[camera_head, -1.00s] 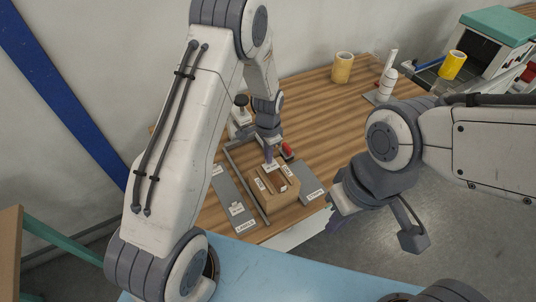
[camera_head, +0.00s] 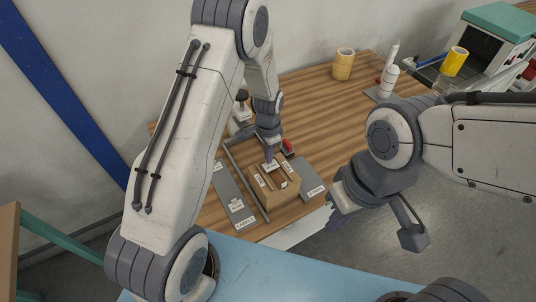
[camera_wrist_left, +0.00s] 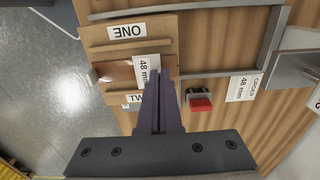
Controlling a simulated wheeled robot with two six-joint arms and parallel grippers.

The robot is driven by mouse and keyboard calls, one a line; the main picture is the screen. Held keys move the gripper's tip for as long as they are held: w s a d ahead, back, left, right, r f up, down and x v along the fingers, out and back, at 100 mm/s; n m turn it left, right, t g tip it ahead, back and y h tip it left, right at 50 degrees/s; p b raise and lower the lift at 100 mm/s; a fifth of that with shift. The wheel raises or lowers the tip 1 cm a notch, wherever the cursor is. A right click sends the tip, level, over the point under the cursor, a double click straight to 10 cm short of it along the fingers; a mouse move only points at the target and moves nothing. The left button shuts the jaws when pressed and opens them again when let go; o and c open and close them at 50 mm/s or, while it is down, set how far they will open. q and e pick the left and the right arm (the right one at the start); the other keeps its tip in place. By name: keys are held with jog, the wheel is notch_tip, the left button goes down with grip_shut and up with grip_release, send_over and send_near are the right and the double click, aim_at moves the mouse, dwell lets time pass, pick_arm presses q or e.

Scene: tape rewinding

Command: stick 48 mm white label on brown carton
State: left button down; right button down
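The brown carton (camera_head: 290,196) stands on the wooden table, with raised strips and "ONE" and "TWO" tags on top; its top fills the upper left of the left wrist view (camera_wrist_left: 110,22). My left gripper (camera_head: 268,158) is over the carton's far edge, fingers together. The white "48 mm" label (camera_wrist_left: 143,70) is at its fingertips, over or against the carton top beside a shiny brown strip (camera_wrist_left: 114,72); I cannot tell if it touches. The label also shows in the head view (camera_head: 270,166). My right gripper (camera_head: 336,217) hangs off the table's front right; its opening is unclear.
A grey "LABELS" board (camera_head: 230,190) lies left of the carton and a grey plate (camera_head: 307,184) right. A red block (camera_head: 288,146) sits behind it. A "48 mm" order card (camera_wrist_left: 243,87) lies nearby.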

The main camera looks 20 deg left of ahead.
pick_arm(q)
jog(key=shift+f+b, duration=0.3)
jog(key=shift+f, duration=0.2)
dwell(0.4)
jog(key=c, duration=0.8)
grip_release()
jog(key=shift+r+p, duration=2.65)
jog(key=shift+r, duration=0.9)
